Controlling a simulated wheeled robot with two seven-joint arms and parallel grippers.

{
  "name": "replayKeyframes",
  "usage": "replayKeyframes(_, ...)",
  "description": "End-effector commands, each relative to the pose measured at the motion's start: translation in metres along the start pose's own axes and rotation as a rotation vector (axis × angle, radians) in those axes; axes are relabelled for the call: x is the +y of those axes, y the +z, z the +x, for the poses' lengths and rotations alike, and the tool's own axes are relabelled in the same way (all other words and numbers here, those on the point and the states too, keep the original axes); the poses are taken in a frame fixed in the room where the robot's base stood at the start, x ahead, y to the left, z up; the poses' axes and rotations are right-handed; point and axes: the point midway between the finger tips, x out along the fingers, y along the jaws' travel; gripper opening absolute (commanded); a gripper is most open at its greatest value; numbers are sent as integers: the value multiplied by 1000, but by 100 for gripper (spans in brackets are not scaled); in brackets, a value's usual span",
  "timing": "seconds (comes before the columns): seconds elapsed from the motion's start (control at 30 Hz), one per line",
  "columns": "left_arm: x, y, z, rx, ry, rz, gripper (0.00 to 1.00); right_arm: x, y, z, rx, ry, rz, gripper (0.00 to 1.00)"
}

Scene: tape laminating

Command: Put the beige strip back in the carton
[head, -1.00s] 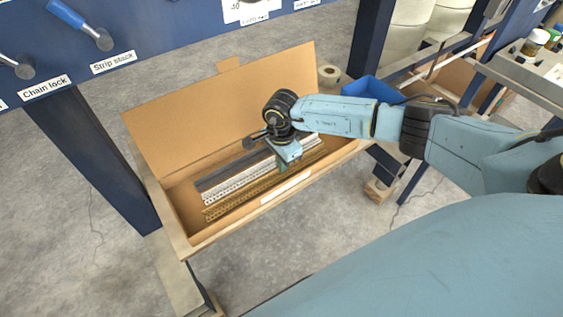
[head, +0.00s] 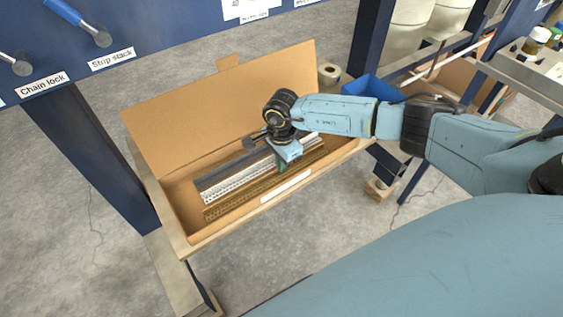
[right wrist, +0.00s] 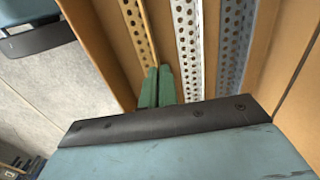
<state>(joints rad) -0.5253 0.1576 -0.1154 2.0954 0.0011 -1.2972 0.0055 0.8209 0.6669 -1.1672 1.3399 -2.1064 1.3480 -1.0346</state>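The carton (head: 176,222) is open, its lid flap (head: 225,105) tilted up at the back. The beige strip (head: 232,203), long and perforated, lies lengthwise inside the carton along the front side. My right gripper (head: 283,166) reaches down into the carton over this strip. In the right wrist view, its green fingertips (right wrist: 158,72) are close together on the thin raised edge of the beige strip (right wrist: 137,28). Whether the strip's underside touches the carton floor cannot be told. My left gripper is not in view.
Beside the beige strip lie a white perforated strip (head: 228,184) and a grey one (head: 222,176). A blue bin (head: 370,88) and a tape roll (head: 329,74) are behind the carton on the right. A blue panel with labels (head: 150,30) is at the upper left.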

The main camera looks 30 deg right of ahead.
Motion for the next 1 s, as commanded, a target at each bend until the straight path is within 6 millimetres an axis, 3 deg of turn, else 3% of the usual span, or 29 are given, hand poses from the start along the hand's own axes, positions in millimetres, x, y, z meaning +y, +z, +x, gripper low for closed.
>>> replayKeyframes(0.13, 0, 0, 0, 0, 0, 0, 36, 0, 0, 0, 0, 0, 0, 0)
replayKeyframes(0.33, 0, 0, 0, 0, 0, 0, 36, 0, 0, 0, 0, 0, 0, 27)
replayKeyframes(0.67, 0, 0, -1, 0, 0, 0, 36, 0, 0, -2, 0, 1, 0, 27)
replayKeyframes(1.0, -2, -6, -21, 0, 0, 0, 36, 0, 0, -27, 0, 1, 0, 27)
